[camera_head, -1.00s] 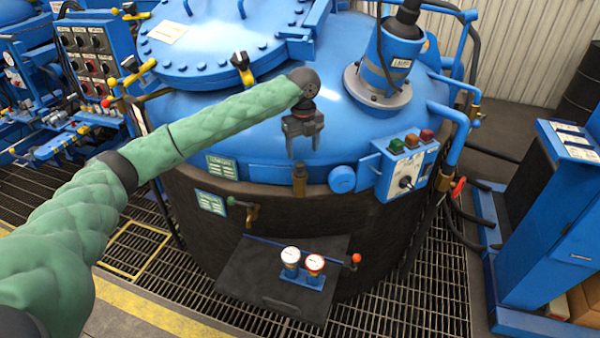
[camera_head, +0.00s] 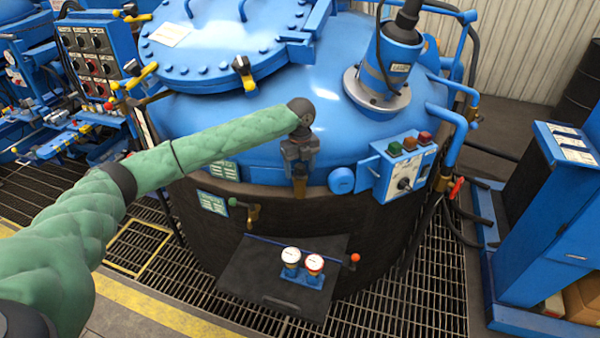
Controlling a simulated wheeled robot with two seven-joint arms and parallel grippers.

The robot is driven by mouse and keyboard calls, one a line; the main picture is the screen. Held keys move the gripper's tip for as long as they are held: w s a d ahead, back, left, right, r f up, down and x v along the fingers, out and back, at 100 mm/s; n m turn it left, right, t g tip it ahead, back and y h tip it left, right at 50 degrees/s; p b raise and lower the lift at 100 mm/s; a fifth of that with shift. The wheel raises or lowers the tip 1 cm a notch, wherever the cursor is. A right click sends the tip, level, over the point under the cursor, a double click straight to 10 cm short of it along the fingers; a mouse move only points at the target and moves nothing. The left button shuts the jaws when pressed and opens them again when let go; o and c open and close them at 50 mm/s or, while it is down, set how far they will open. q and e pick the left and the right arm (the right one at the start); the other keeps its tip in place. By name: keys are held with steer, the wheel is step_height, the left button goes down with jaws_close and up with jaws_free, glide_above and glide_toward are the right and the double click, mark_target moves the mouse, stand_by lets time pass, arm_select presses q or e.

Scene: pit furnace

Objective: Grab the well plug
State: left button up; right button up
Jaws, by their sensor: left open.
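The well plug looks to be the small brown-bronze cylinder (camera_head: 300,187) at the rim of the blue furnace top, in the middle of the head view. My left gripper (camera_head: 300,172) points down right over it, with its fingers at or around the plug's upper part. The gripper is open. The fingers hide the top of the plug, and I cannot tell whether they touch it. My right gripper is not in view.
The furnace (camera_head: 270,130) has a bolted lid, a motor (camera_head: 388,60) and a button box (camera_head: 405,165) to the right of the plug. A dark shelf (camera_head: 245,275) with two gauges (camera_head: 302,262) juts out below. A small valve handle (camera_head: 245,208) is at the left.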

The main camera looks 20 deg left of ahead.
arm_select(q)
steer(key=shift+f, duration=0.35)
steer(key=c, duration=1.1)
steer(key=shift+o, duration=0.2)
steer(key=shift+r, duration=0.1)
